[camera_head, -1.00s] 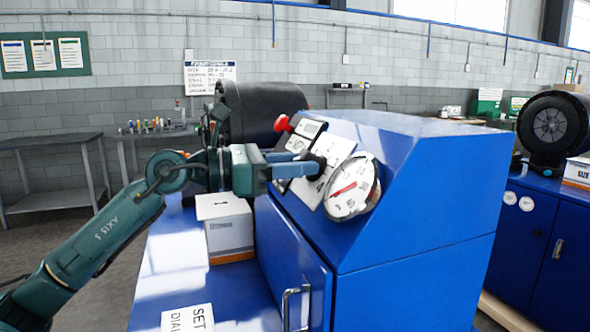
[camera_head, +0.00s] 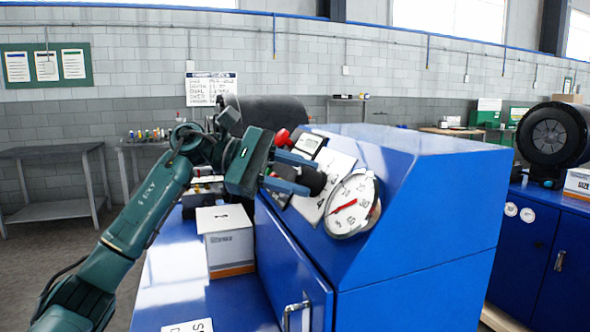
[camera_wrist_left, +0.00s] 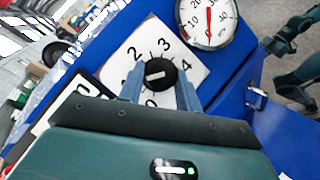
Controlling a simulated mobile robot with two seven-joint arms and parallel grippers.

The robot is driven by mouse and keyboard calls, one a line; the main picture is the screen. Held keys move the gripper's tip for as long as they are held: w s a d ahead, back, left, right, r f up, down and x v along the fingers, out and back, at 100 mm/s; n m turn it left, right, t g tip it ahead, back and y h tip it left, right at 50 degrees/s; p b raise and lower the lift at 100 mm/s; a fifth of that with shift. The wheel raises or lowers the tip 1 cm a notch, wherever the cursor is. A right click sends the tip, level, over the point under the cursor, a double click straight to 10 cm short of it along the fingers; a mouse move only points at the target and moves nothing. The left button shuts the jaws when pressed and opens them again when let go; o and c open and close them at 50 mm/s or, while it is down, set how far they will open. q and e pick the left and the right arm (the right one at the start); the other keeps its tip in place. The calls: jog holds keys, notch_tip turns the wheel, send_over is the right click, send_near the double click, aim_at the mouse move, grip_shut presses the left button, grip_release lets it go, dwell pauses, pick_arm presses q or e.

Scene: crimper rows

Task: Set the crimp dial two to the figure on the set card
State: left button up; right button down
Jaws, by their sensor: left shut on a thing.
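My left gripper (camera_head: 298,178) is shut on the black knob (camera_wrist_left: 159,74) of a crimp dial, one finger on each side of it. The white dial plate (camera_wrist_left: 195,70) around the knob shows figures including 2, 3 and 4. A pale mark lies across the knob's face; the figure it points to is unclear. In the head view the fingers partly hide the knob (camera_head: 312,181) and plate (camera_head: 335,170). The set card (camera_head: 188,326) is cut off at the bottom edge, its figure out of sight. My right gripper is not clearly seen.
A round gauge with a red needle (camera_head: 352,203) sits right of the dial on the blue crimper (camera_head: 420,210). A red knob (camera_head: 282,137) stands behind my gripper. A white and orange box (camera_head: 226,240) stands on the blue bench beside the crimper.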

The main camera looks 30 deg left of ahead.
pick_arm(q)
jog(key=shift+w+d+r+m+g+y+p, duration=0.1)
jog(key=shift+m+g+y+p, duration=0.2)
jog(key=shift+m+g+p, duration=0.5)
jog(key=m+y+p, duration=0.1)
jog(key=m, duration=0.1)
jog(key=m+g+y, duration=0.1)
jog(key=m, duration=0.2)
jog(key=shift+w+r+p, duration=0.1)
jog(key=shift+r+p, duration=0.05)
jog(key=shift+p, duration=0.2)
jog(key=m+g+y+p, duration=0.1)
jog(key=m, duration=0.1)
jog(key=shift+d+m, duration=0.1)
jog(key=shift+m, duration=0.2)
jog(key=shift+m+y+p, duration=0.5)
jog(key=shift+m+y, duration=0.2)
pick_arm(e)
jog(key=shift+s+d+r+n, duration=0.1)
jog(key=shift+r+n, duration=0.2)
jog(key=shift+r, duration=0.55)
jog(key=shift+s+d+r+n, duration=0.1)
jog(key=shift+r+n, duration=0.2)
jog(key=shift+r, duration=0.5)
pick_arm(q)
jog(key=shift+d, duration=0.1)
pick_arm(e)
jog(key=shift+h, duration=0.3)
jog(key=shift+w, duration=0.1)
